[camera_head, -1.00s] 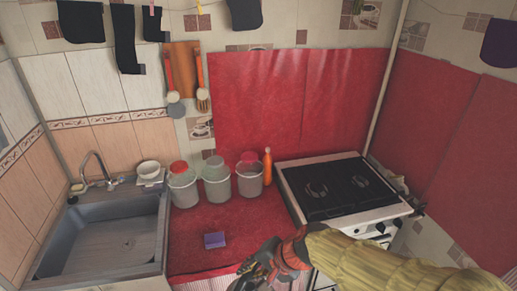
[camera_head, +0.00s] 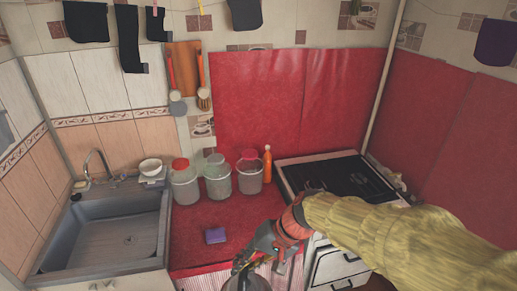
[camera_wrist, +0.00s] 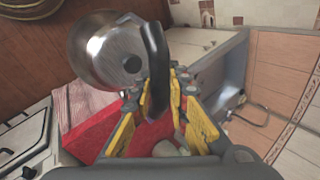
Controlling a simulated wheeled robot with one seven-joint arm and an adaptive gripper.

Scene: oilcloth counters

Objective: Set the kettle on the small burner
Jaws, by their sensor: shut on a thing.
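A shiny metal kettle (camera_wrist: 112,50) with a black handle (camera_wrist: 156,62) and a black lid knob shows in the wrist view. My gripper (camera_wrist: 161,75) is shut on the handle, with its yellow fingers on either side of it. In the head view my gripper (camera_head: 246,260) is low in the picture, in front of the red counter's edge, and the kettle (camera_head: 250,283) hangs below it, cut off by the bottom edge. The stove (camera_head: 292,168) with its black top (camera_head: 345,173) is to the right. My sleeve hides part of the stove top, and I cannot clearly make out the small burner.
Three lidded jars (camera_head: 218,184) and an orange bottle (camera_head: 267,164) stand at the back of the red counter (camera_head: 205,265), left of the stove. A purple sponge (camera_head: 215,235) lies nearer the front. A sink (camera_head: 115,235) is at the left.

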